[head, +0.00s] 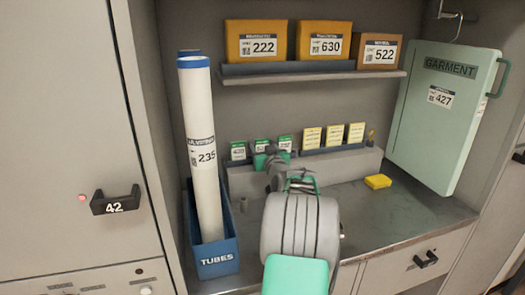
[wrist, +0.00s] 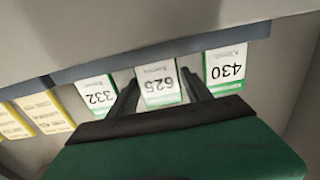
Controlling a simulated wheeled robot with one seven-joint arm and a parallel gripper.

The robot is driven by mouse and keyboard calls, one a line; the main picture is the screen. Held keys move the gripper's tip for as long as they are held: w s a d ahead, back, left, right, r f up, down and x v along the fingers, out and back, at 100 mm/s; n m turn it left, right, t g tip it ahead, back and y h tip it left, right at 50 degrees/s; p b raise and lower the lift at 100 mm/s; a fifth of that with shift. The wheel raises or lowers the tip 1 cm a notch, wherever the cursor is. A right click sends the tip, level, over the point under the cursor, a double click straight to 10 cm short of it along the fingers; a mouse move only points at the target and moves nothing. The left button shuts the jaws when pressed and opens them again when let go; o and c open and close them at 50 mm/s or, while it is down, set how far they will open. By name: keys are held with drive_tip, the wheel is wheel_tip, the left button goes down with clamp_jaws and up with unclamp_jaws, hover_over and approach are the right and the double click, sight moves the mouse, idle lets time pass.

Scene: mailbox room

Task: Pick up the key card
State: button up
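Several small cards stand in a rack (head: 315,165) on the ledge at the back of the counter. Three are white and green: card 430 (head: 238,151), which also shows in the wrist view (wrist: 226,68), card 625 (wrist: 158,84) in the middle, and card 332 (wrist: 97,94). The pictures do not show which one is called the key card. My gripper (wrist: 158,76) is open, one dark finger near each side edge of card 625. Contact cannot be told. In the head view my arm partly hides the middle and right green cards.
Yellow cards (head: 334,136) stand right of the green ones. A shelf (head: 300,79) with parcels hangs above. A tube bin (head: 212,262) stands left, a green garment case (head: 440,125) right. A yellow block (head: 378,181) lies on the counter (head: 400,215), mostly clear at right.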

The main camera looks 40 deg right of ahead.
drive_tip(key=c, duration=1)
drive_tip(key=shift+r, duration=0.15)
